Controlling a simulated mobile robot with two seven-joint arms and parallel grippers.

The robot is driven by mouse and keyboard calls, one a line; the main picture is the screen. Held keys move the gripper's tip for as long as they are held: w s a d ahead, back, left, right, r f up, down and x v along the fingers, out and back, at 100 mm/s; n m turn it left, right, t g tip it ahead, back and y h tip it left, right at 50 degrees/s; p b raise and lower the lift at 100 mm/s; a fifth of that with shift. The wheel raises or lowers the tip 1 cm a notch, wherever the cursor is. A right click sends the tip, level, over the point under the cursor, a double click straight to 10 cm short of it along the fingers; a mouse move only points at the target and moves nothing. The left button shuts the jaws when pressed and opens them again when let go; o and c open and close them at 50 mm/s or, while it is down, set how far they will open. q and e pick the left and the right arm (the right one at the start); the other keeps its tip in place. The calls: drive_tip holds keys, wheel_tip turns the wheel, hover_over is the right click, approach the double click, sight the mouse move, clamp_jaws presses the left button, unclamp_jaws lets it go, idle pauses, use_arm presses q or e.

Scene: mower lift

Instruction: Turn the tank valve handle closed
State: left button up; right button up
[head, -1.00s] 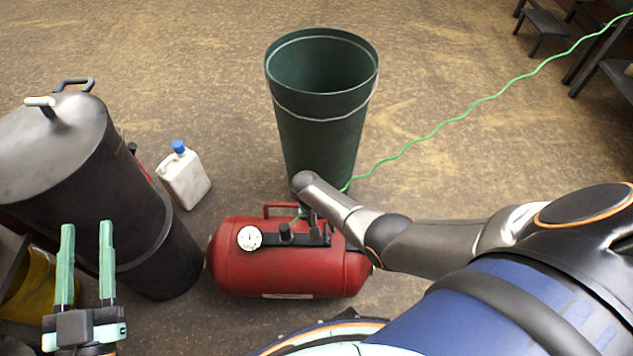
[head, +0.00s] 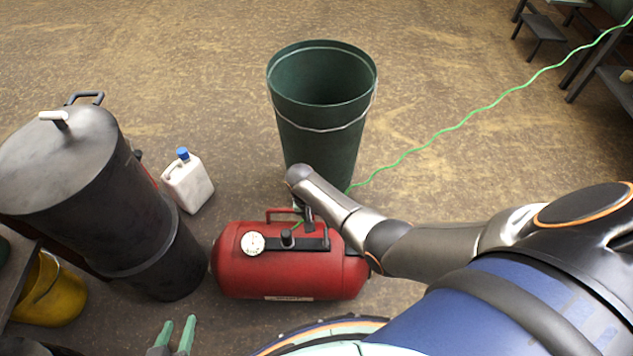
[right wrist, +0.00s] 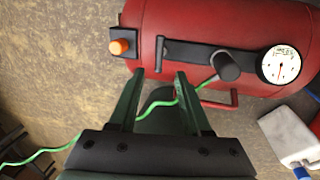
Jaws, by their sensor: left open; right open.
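The red tank (head: 290,275) lies on the floor, with a white round gauge (head: 252,243) and a black bar on its top. A black knob (head: 287,238) stands on the bar, and it also shows in the right wrist view (right wrist: 226,65). That view also shows an orange knob (right wrist: 119,47) at the tank's left. I cannot tell which knob is the valve handle. My right gripper (right wrist: 160,74) is open and empty, its fingertips at the tank's edge between the knobs; my arm hides it in the head view. My left gripper (head: 178,322) is open and empty, low in the head view.
A green bin (head: 320,140) stands behind the tank. A tall black drum (head: 120,200), a white jug (head: 188,185) and a yellow bucket (head: 55,295) are to the left. A green hose (head: 450,128) runs from the tank to the upper right across clear floor.

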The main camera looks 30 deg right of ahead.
use_arm(q)
drive_tip(key=shift+s+d+r+g+p, duration=0.15)
drive_tip(key=shift+s+g+p, duration=0.25)
drive_tip(key=shift+p, duration=0.3)
use_arm(e)
drive_tip(key=r, duration=0.3)
drive_tip(key=shift+w+a, duration=0.15)
drive_tip(key=shift+a, duration=0.1)
drive_tip(key=shift+f, duration=0.1)
